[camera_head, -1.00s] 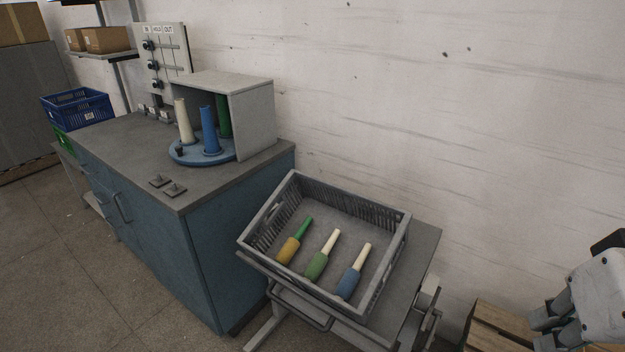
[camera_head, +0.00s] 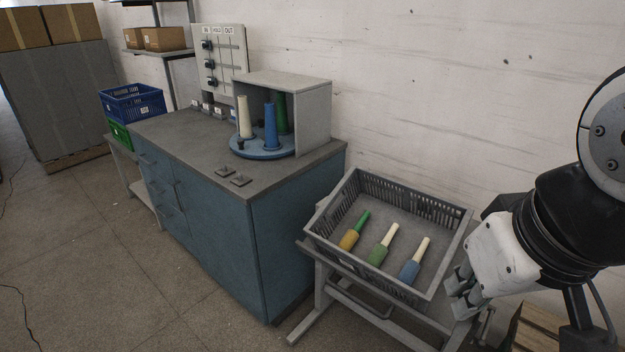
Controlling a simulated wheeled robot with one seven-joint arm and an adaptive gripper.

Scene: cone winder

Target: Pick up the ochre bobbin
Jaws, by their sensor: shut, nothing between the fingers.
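The ochre bobbin (camera_head: 349,239) has a green tip and lies at the left in the grey crate (camera_head: 333,247). A green bobbin (camera_head: 378,254) with a cream tip lies in the middle, and a blue bobbin (camera_head: 410,270) with a cream tip lies at the right. My gripper (camera_head: 458,296) is shut and empty. It hangs beside the crate's right end, near the rim, apart from the ochre bobbin. Whether it touches the crate cannot be told.
The crate rests on a grey stand (camera_head: 326,282). A blue cabinet (camera_head: 291,247) stands to its left, bearing a blue turntable (camera_head: 262,152) with upright cones inside a grey hood (camera_head: 311,119). A wooden pallet (camera_head: 540,325) lies at the lower right.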

